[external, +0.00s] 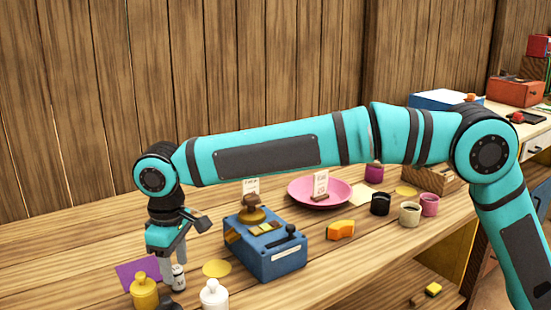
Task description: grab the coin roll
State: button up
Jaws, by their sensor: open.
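A small pale, upright cylinder with dark markings (178,279), which looks like the coin roll, stands on the wooden counter near the front left. My gripper (175,265) points straight down over it. Its jaws are open, with the fingers at the cylinder's upper part. I cannot tell from this view whether they straddle it or touch it. The cylinder's top is partly hidden by the fingers.
A yellow jar (143,293), a white jar (213,295) and a dark object (171,306) crowd the cylinder. A purple sheet (134,273) and yellow disc (217,268) lie flat nearby. A blue scale box (278,262) stands to the right, before a pink plate (335,200).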

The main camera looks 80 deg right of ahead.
aim_at(175, 268)
notch_tip(175, 268, down, 4)
jog(key=shift+a+r, duration=0.1)
jog(key=shift+r, duration=0.1)
jog(key=shift+c, duration=0.2)
grip_shut()
